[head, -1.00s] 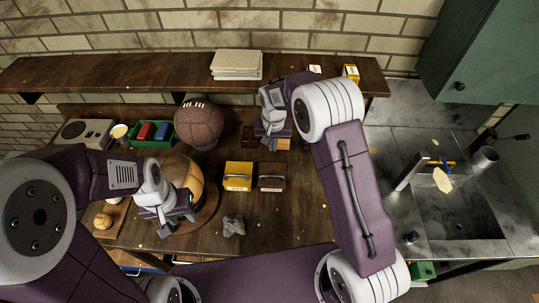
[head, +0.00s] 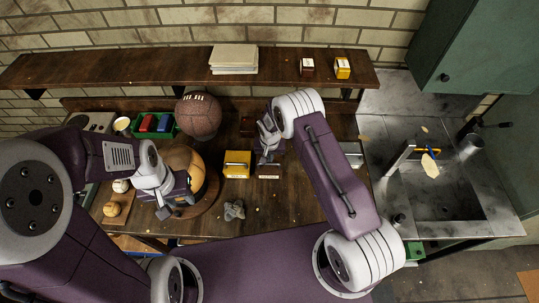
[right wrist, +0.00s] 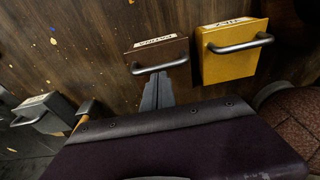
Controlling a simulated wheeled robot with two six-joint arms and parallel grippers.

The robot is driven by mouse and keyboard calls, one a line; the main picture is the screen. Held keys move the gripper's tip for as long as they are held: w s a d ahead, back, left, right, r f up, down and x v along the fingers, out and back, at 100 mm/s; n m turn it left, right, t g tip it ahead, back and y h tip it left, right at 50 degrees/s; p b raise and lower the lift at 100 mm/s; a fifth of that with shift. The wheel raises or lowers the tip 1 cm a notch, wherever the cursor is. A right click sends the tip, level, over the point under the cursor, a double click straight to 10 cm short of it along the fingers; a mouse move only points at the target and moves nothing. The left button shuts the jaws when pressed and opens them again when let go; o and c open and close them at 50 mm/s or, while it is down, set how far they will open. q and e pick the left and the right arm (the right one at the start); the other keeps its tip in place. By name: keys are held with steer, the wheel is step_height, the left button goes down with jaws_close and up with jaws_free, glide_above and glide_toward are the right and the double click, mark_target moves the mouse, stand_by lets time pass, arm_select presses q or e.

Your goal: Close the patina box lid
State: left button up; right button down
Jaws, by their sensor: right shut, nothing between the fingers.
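The patina box is small and dark brown, with a pale label and a metal handle; it shows in the right wrist view (right wrist: 158,60) and, partly hidden, in the head view (head: 268,172). I cannot make out how its lid stands. My right gripper (head: 267,158) is shut and empty over the box in the head view. In the right wrist view its fingers (right wrist: 157,92) are together, close to the handle; contact is unclear. My left gripper (head: 175,208) is open, fingers apart, in front of the tan ball (head: 184,162) at the left.
A yellow box (head: 237,165) stands beside the patina box, on its left in the head view. A brown football (head: 198,115) and a green tray (head: 153,125) are behind. A grey lump (head: 234,210) lies in front. A grey handled box (right wrist: 42,112) is near my right gripper.

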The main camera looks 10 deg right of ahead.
steer(key=shift+s+f, duration=0.1)
steer(key=shift+f, duration=0.05)
arm_select(q)
steer(key=shift+w, duration=0.2)
arm_select(e)
steer(key=shift+f, duration=0.15)
arm_select(q)
steer(key=shift+w, duration=0.1)
arm_select(e)
steer(key=shift+w, duration=0.2)
